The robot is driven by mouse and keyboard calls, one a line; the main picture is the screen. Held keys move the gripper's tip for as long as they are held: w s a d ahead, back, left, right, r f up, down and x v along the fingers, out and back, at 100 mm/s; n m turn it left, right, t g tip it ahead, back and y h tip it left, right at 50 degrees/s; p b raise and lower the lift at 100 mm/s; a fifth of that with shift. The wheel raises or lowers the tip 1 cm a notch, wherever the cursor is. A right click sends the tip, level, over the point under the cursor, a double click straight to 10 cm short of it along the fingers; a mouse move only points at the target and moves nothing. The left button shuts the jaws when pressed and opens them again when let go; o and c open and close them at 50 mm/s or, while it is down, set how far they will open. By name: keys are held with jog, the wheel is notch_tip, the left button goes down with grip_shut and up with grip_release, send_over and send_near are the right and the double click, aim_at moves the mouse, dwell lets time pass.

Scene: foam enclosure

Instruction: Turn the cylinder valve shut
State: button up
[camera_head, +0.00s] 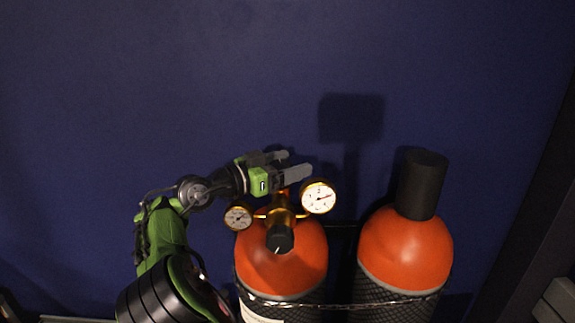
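The left cylinder (290,268) has an orange domed top and carries a brass regulator (283,203). A round gauge sits on each side: a smaller left gauge (238,216) and a larger right gauge (318,197). A black knob (280,238) with a white mark faces the camera at the front of the regulator. My gripper (297,161) is above the regulator, its two grey fingers apart and pointing right, with nothing seen between them. The top of the brass fitting is partly hidden by the gripper. I cannot tell whether the fingers touch it, or how far open the valve is.
A second orange-topped cylinder (406,246) with a tall black cap (422,183) stands to the right. A strap or rail (342,305) runs across both cylinders. A dark blue wall (150,80) is behind. Free room lies above the cylinders.

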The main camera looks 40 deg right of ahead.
jog(key=c, duration=0.9)
jog(key=r+p, duration=0.1)
jog(key=p, duration=0.1)
jog(key=shift+m+g+p, duration=0.3)
jog(key=shift+g+p, duration=0.05)
jog(key=shift+g, duration=0.05)
jog(key=shift+s+f+m+g+p, duration=0.1)
jog(key=shift+m+g+p, duration=0.3)
jog(key=shift+g+p, duration=0.45)
jog(key=shift+p, duration=0.3)
jog(key=shift+f, duration=0.15)
